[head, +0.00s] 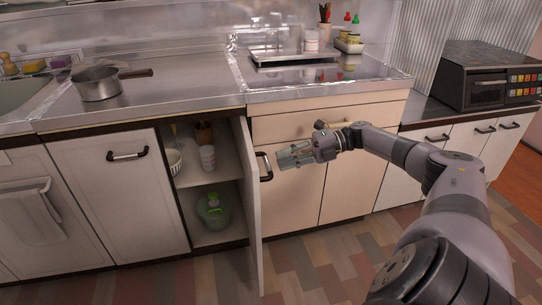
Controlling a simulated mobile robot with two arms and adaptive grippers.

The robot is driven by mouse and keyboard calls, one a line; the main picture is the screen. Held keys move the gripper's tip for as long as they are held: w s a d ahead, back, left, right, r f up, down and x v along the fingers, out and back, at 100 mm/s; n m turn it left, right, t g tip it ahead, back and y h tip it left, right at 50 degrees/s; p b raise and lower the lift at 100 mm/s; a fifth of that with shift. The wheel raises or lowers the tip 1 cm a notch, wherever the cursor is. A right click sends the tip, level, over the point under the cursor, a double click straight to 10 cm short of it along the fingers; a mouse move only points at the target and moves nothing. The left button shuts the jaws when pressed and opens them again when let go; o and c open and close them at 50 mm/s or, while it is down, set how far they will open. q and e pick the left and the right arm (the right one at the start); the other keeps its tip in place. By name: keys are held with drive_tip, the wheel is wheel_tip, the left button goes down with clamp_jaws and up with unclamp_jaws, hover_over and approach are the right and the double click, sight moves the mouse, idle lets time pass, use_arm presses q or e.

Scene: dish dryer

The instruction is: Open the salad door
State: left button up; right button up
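The salad door (248,205) is a pale cabinet door under the counter. It stands swung open, hinged on the right side of its compartment, and sticks out toward me nearly edge-on. A dark handle (265,166) shows at the right of the door, on its outer-face side. The open compartment shows a green salad spinner (213,211) on the bottom. My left gripper is not in view.
A shelf (215,174) in the compartment holds a bowl (174,163) and cups (208,157). Closed doors flank the opening. A pan (98,85) stands on the counter. A black oven (488,88) is at right. The floor in front is clear.

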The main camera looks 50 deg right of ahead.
drive_tip(key=v, duration=0.6)
idle(0.5)
